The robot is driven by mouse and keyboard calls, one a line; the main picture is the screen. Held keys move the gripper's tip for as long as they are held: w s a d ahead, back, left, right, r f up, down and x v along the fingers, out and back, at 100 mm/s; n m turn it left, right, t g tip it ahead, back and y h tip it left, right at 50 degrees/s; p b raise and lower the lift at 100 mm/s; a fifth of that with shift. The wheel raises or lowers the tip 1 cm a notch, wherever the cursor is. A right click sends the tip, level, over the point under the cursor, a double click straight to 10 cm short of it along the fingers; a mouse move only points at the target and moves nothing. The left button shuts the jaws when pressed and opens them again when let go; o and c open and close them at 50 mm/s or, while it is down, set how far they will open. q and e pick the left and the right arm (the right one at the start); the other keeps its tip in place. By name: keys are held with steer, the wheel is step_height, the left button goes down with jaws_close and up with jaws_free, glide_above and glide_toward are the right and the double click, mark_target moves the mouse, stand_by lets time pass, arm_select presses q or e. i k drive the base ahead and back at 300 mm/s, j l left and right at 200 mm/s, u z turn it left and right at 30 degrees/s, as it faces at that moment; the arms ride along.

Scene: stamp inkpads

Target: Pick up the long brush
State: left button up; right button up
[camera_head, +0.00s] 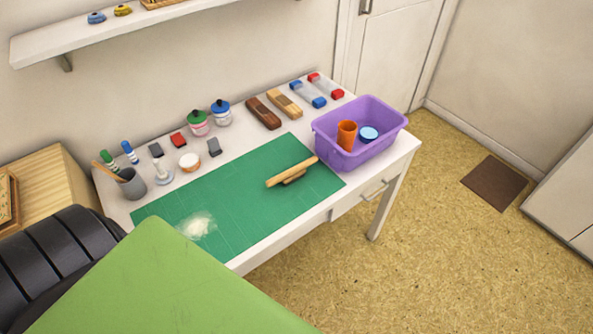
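A long, light wooden piece (302,167) lies diagonally on the green mat (240,200), near the mat's right end. A short dark brown part shows under its middle; it looks like a long brush, but bristles cannot be made out. A grey cup (131,185) at the table's left end holds a thin wooden stick (104,167) that leans out to the left; its tip type is unclear. Neither of my grippers is in view.
The white table (258,251) carries a purple tub (345,157) with an orange cup (347,134) at its right end. Jars, small blocks and two brown wooden pieces (263,113) line the back. White powder (197,226) lies on the mat. The right floor is mostly clear.

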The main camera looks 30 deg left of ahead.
mark_target(296, 172)
steer(key=u, duration=0.4)
steer(key=i+l+u, duration=0.15)
steer(key=u, duration=0.25)
steer(key=i+l+u, duration=0.1)
steer(key=u, duration=0.3)
steer(key=l+u, duration=0.3)
steer(key=u, duration=0.15)
steer(key=i+l+u, duration=0.1)
steer(key=l+u, duration=0.15)
steer(key=u, duration=0.15)
steer(key=l+u, duration=0.25)
steer(key=u, duration=0.15)
